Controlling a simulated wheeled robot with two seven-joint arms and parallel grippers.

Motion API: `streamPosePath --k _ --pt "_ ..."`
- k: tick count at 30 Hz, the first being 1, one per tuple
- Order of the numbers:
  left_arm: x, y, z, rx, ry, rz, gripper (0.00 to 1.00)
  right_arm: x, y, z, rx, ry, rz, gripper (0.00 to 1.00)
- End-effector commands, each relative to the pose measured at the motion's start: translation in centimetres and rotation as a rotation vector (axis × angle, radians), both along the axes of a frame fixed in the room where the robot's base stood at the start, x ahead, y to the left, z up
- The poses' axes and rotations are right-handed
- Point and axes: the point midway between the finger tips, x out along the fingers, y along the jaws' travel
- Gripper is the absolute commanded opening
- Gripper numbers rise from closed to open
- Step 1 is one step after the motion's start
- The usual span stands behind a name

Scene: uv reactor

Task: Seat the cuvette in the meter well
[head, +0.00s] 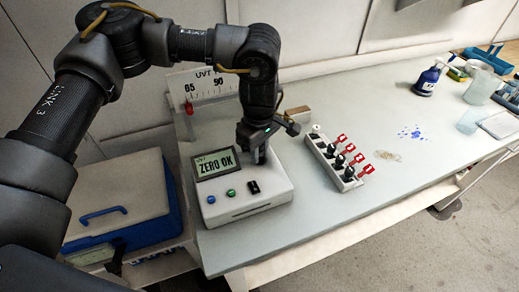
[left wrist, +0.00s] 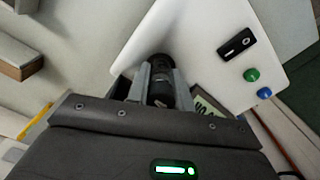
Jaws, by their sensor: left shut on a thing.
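The white meter (head: 245,200) stands at the left of the bench, and its screen (head: 216,163) reads "ZERO OK". My left gripper (head: 254,158) points down at the meter's top, beside the screen. In the left wrist view its two fingers (left wrist: 158,85) are closed on a dark cylinder, apparently the cuvette's black cap (left wrist: 160,72), over the meter's white top (left wrist: 205,35). The cuvette's lower part and the well are hidden, so I cannot tell how deep it sits. My right gripper is not in view.
A white rack (head: 322,160) with several black-capped items and red tags stands right of the meter. A "UVT" scale board (head: 208,86) is behind. A blue box (head: 120,205) is at the left. A blue bottle (head: 428,80) and blue spots (head: 411,133) are farther right. The front bench is clear.

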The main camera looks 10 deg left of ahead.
Motion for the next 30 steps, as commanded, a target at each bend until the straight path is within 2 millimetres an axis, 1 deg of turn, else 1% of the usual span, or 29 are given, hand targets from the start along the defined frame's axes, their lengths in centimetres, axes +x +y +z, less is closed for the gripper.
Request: streamPosePath --k 6,7,12,19,22,26,30 --pt "0.0 0.0 -0.7 0.000 0.000 0.000 0.00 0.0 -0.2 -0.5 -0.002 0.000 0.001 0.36" --pt "0.0 0.0 -0.5 0.000 0.000 0.000 0.26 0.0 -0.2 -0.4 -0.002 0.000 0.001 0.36" --pt "0.0 0.0 -0.5 0.000 0.000 0.000 0.48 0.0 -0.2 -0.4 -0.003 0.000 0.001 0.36" --pt "0.0 0.0 -0.5 0.000 0.001 0.000 0.48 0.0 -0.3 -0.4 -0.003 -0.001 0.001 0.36" --pt "0.0 0.0 0.1 0.000 -0.001 0.000 0.48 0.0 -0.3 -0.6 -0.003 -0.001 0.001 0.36" --pt "0.1 0.0 1.9 -0.001 -0.003 0.000 0.48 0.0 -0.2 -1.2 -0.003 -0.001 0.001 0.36" --pt "0.1 0.0 4.9 -0.001 -0.005 0.000 0.48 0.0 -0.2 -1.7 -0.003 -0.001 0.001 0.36"
